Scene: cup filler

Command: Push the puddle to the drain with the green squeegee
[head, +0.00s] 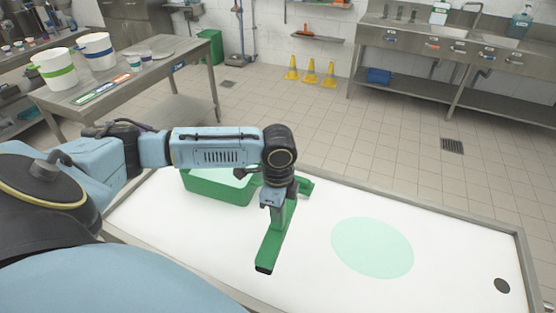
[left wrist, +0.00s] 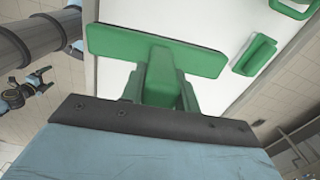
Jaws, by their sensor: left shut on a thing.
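My left gripper (head: 273,198) is shut on the green squeegee (head: 272,245), to the left of the puddle. The squeegee's long bar runs toward the front of the white table top (head: 180,235); I cannot tell whether it touches the surface. In the left wrist view the squeegee (left wrist: 150,48) spans the middle, its bar crossing beyond the gripper. The pale green puddle (head: 372,248) is a flat oval right of the squeegee, apart from it. The drain (head: 502,286) is a small dark disc near the table's right end.
A green tray (head: 215,190) stands on the table behind my left arm. Another small green piece (head: 306,187) lies beside it, partly hidden by the gripper. A raised grey rim (head: 420,204) edges the table. The surface between puddle and drain is clear.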

